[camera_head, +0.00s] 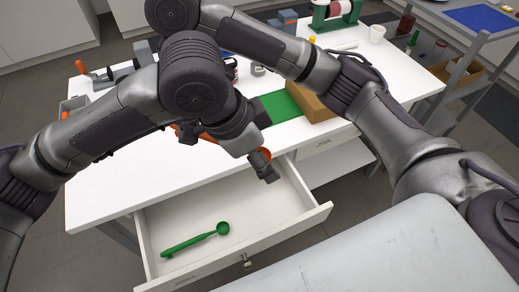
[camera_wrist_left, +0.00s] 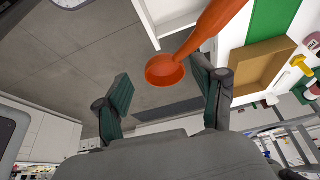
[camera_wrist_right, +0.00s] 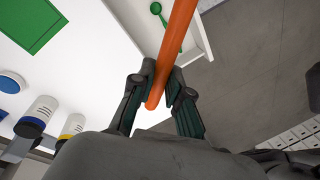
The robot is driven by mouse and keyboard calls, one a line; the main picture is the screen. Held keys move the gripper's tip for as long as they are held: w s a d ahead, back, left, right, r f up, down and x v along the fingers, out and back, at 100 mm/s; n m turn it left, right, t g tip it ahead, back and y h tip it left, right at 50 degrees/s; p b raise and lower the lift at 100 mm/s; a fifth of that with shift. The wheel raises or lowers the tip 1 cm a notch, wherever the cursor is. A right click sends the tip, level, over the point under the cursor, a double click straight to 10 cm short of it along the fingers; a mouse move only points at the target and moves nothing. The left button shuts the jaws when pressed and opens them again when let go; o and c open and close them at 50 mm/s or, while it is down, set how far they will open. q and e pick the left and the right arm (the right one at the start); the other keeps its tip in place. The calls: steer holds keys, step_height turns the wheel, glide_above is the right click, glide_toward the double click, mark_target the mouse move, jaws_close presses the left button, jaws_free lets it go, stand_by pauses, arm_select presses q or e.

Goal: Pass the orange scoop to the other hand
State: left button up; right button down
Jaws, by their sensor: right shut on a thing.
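The orange scoop (camera_wrist_left: 166,70) shows in the left wrist view with its round bowl between the spread fingers of my left gripper (camera_wrist_left: 160,82), its handle running up to the right. No finger is clearly closed on it. In the right wrist view my right gripper (camera_wrist_right: 158,92) is shut on the scoop's handle (camera_wrist_right: 172,48) near its end. In the head view my left gripper (camera_head: 264,166) is above the open drawer, with a bit of the orange scoop (camera_head: 266,152) beside it.
The open drawer (camera_head: 318,210) holds a green scoop (camera_head: 195,240). A shelf with a blue top (camera_head: 482,17) stands at right.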

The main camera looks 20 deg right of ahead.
arm_select(q)
steer(key=c, duration=1.1)
steer(key=shift+c, duration=0.5)
arm_select(e)
steer(key=c, duration=1.1)
jaws_free()
steer(key=shift+o, duration=0.2)
